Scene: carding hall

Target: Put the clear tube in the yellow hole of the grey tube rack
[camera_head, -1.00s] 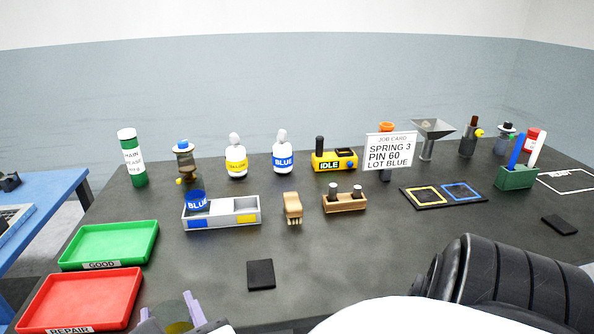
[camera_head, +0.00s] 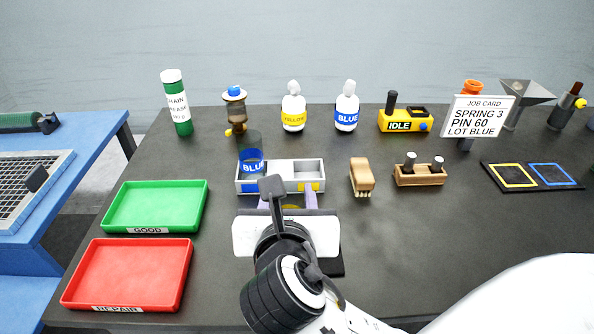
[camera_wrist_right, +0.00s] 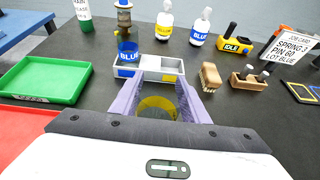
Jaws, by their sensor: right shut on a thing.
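My right gripper (camera_head: 288,201) is in front of the grey tube rack (camera_head: 322,164), its lilac fingers pointing at the rack. It is shut on the clear tube (camera_wrist_right: 158,108), which shows a yellow band between the fingers in the right wrist view. In the head view, most of this tube is hidden by my gripper. The rack's left hole holds another clear tube with a blue BLUE label (camera_head: 251,160). The rack's right side, with the yellow patch (camera_head: 315,187), looks empty. My left gripper is not in view.
A green tray (camera_head: 155,205) and a red tray (camera_head: 127,275) lie at left. A brush (camera_head: 361,176) and a wooden block with pegs (camera_head: 420,176) stand right of the rack. Bottles and a yellow IDLE box (camera_head: 405,122) stand behind.

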